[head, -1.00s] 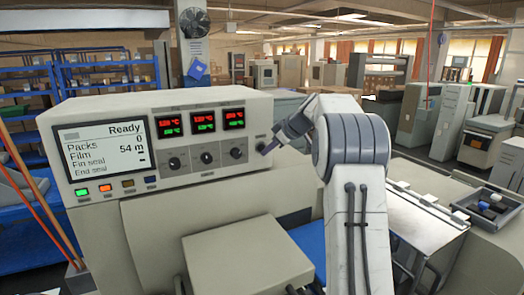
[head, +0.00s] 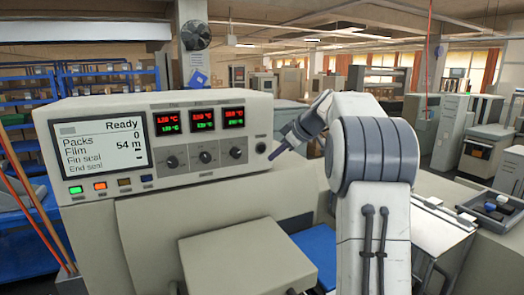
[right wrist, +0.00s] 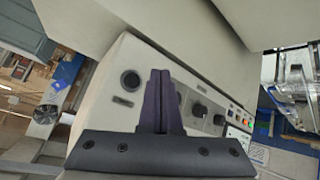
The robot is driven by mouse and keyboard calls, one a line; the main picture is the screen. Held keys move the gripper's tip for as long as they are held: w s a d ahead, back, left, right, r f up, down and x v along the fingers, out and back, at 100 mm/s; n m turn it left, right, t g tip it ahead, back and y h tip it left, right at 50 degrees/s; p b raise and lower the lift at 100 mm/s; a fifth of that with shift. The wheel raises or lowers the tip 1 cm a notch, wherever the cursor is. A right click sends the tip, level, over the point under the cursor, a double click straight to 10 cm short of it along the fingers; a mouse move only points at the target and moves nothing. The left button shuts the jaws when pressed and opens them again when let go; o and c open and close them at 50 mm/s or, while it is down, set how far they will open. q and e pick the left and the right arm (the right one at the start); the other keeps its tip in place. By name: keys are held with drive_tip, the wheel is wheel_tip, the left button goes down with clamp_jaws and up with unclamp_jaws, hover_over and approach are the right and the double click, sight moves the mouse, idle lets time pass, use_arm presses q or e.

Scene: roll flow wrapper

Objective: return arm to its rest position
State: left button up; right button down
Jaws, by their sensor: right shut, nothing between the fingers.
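My right arm stands up in front of the machine in the head view, bent over at the elbow. Its right gripper (head: 276,152) points down and left, just right of the control panel's right end. In the right wrist view the gripper (right wrist: 160,75) has its two dark fingers together, with nothing between them. The control panel (head: 205,170) shows "Ready", 0 packs and film 54 m, with lit temperature displays and three knobs. The panel also shows tilted behind the fingers in the right wrist view (right wrist: 150,62). My left gripper is not in view.
A beige box-shaped cover (head: 247,262) sits low in front of the panel. A metal-topped unit (head: 440,225) and a dark tray (head: 492,208) with small parts lie to the right. Blue shelves (head: 25,150) stand at the far left.

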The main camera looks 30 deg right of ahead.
idle(0.4)
drive_tip(key=s+a+f+g+y+b, duration=0.1)
drive_tip(key=s+a+f, duration=0.15)
drive_tip(key=a, duration=0.55)
drive_tip(key=s+a+f+g, duration=0.1)
drive_tip(key=a+f+g, duration=0.15)
drive_tip(key=a, duration=0.65)
drive_tip(key=s+a+f+g+b, duration=0.1)
drive_tip(key=s+a+f, duration=0.35)
drive_tip(key=a, duration=0.25)
drive_tip(key=s+a+f+g, duration=0.1)
drive_tip(key=s+a+f, duration=0.2)
drive_tip(key=s+a, duration=0.35)
drive_tip(key=s+a+f+g, duration=0.1)
drive_tip(key=s+f, duration=0.3)
drive_tip(key=s, duration=0.4)
drive_tip(key=s+a+f+g+h+b, duration=0.1)
drive_tip(key=s+f, duration=0.3)
drive_tip(key=s, duration=0.4)
drive_tip(key=s+a+f+g+h, duration=0.1)
drive_tip(key=s+f, duration=0.3)
drive_tip(key=s, duration=0.4)
drive_tip(key=shift+s+a+b, duration=0.15)
drive_tip(key=shift+a+b, duration=0.15)
drive_tip(key=shift+a, duration=0.55)
